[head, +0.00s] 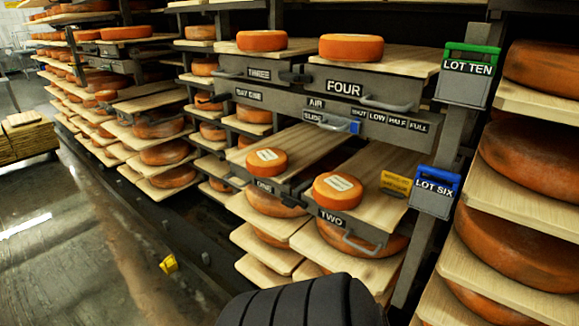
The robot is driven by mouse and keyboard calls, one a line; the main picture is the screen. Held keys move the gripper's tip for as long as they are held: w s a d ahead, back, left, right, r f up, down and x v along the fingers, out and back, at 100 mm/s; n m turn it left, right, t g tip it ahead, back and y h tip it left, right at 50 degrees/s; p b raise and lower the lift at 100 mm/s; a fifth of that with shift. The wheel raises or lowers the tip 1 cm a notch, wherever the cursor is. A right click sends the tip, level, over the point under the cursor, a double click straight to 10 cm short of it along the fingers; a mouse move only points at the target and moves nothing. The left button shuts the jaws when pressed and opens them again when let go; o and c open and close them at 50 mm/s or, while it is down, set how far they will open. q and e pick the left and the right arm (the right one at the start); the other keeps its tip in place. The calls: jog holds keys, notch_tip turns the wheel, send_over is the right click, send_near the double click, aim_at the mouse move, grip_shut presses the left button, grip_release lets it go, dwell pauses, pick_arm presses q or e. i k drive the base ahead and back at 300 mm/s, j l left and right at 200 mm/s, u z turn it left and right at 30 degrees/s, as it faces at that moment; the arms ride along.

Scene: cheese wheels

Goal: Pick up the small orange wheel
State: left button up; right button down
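Several small orange wheels rest on wooden boards at the rack in the middle of the head view. One orange wheel (337,192) with a pale label on top sits at the front of the board above the sign TWO. Another labelled orange wheel (266,162) sits above the sign ONE. On the upper level, one orange wheel (262,41) sits above THREE and another (350,47) above FOUR. I cannot tell which wheel the task means. Neither of my grippers is in view.
Large orange wheels (531,159) lie on shelf boards at the right. A post carries a green-topped LOT TEN box (467,75) and a blue-topped LOT SIX box (435,191). A drawer handle (362,246) juts out under TWO. The floor (70,240) at left is mostly clear.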

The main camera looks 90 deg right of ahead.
aim_at(334, 191)
jog(key=z, duration=3.1)
